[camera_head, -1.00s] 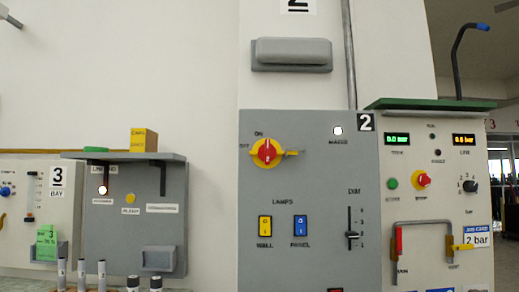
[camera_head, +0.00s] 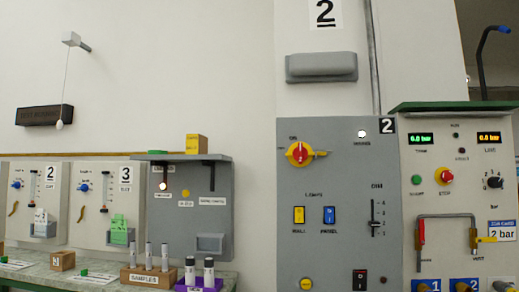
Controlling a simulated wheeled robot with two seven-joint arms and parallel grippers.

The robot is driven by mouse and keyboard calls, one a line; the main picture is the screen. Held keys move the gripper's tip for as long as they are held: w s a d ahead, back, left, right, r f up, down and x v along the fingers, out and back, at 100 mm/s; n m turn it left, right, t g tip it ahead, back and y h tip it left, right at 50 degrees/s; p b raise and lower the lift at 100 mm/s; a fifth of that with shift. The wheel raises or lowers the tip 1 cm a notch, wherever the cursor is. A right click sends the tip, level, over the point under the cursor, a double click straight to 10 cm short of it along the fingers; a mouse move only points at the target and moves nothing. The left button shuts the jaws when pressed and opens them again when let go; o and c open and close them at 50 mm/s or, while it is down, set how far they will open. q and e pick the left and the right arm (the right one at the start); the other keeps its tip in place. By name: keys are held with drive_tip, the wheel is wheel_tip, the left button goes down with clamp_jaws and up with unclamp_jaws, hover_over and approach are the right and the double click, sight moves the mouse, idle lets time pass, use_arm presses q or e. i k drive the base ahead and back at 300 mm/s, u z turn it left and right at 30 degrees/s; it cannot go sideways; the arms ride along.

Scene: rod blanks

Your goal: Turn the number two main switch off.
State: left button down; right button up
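The grey panel (camera_head: 340,255) with the black "2" tag (camera_head: 387,125) stands right of centre. Its main switch (camera_head: 299,153) is a red rotary knob on a yellow round plate at the upper left, with a small yellow tab pointing right. "ON" is marked above it; a small label at its left is hard to read here. A white lamp (camera_head: 362,133) at the panel's upper right is lit. Neither of my grippers is in view.
Below are yellow WALL (camera_head: 299,215) and blue PANEL (camera_head: 329,215) rockers and a DIM slider (camera_head: 375,223). A gauge panel with a pipe handle (camera_head: 447,217) adjoins at right. At left, a bench holds a samples rack (camera_head: 145,280) and smaller bay boards.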

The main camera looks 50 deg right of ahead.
sight(300, 154)
drive_tip(key=z, duration=0.15)
drive_tip(key=i, duration=0.9)
drive_tip(key=z, duration=0.7)
